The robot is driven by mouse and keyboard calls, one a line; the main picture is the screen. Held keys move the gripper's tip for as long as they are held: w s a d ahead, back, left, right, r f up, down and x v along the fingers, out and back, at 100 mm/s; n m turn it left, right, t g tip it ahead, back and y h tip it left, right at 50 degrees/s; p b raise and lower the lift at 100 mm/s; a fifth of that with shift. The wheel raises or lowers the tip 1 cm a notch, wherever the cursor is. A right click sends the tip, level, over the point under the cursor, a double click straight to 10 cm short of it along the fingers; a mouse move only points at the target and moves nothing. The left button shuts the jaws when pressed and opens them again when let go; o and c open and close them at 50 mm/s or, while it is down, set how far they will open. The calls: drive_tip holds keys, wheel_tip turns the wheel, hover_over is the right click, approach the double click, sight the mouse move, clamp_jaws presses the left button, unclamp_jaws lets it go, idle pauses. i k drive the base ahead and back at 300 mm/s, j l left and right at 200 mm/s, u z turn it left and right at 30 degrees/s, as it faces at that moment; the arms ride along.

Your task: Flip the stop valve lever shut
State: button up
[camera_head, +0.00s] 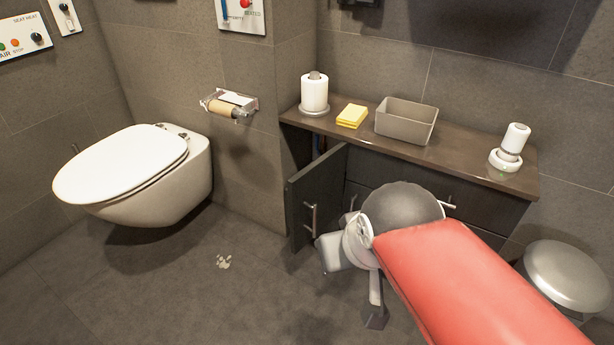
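I cannot make out the stop valve lever in the head view. The left door (318,197) of the dark vanity cabinet stands open, with a metal handle on its outer face. The cabinet's interior is mostly hidden by the door and my arm. My gripper (375,318) is low in front of the vanity, to the right of the open door and below my red arm. Only a pale finger-like part with a dark tip shows clearly, so I cannot tell its opening or whether it touches anything.
The vanity top (460,166) holds a paper roll (314,94), yellow sponges (351,116), a grey bin (406,121) and a white device (508,150). A wall-hung toilet (125,165) is left. A round metal bin (565,275) stands right. Pale scraps (223,262) lie on otherwise clear floor.

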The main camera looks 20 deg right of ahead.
sight(319, 154)
drive_tip(key=i+l+u, duration=0.2)
drive_tip(key=i, duration=0.7)
drive_tip(key=i+j, duration=0.05)
drive_tip(key=j, duration=0.05)
